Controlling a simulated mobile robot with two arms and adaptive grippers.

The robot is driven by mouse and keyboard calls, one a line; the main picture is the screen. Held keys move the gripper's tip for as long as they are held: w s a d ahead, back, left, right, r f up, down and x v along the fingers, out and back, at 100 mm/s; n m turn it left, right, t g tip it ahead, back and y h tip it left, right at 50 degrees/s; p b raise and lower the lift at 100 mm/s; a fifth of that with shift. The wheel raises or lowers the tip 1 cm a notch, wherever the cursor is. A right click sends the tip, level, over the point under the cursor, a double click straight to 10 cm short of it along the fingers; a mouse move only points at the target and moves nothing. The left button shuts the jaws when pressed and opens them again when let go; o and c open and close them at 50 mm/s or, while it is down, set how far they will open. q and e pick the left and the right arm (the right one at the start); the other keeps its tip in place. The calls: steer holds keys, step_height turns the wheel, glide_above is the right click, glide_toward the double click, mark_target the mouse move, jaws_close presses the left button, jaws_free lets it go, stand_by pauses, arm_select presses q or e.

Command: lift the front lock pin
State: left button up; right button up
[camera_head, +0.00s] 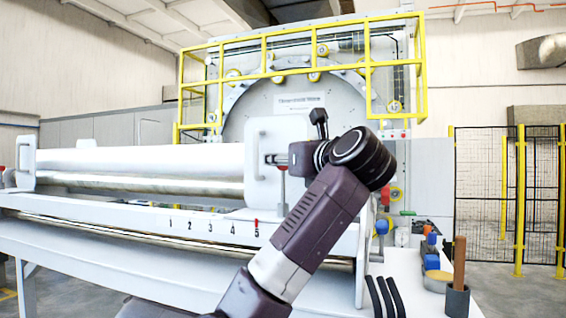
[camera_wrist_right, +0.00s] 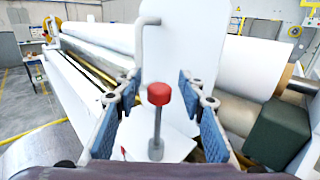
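A pin with a red cap (camera_wrist_right: 158,94) and a thin grey stem is in the middle of the right wrist view. It also shows in the head view as a red top (camera_head: 282,169) on a grey stem, just below my right gripper. My right gripper (camera_head: 273,159) reaches left toward the white end plate (camera_head: 256,190). In the right wrist view its two blue-padded fingers (camera_wrist_right: 159,82) are spread apart, one on each side of the pin, with gaps between. My left gripper is not in view.
A long shiny roll (camera_head: 140,170) lies left of the plate. A rail numbered 1 to 5 (camera_head: 205,228) runs in front. Tools and a cup (camera_head: 457,300) occupy the right bench.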

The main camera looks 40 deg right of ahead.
steer(key=shift+f, duration=0.1)
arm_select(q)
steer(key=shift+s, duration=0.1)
arm_select(e)
steer(key=v, duration=1.2)
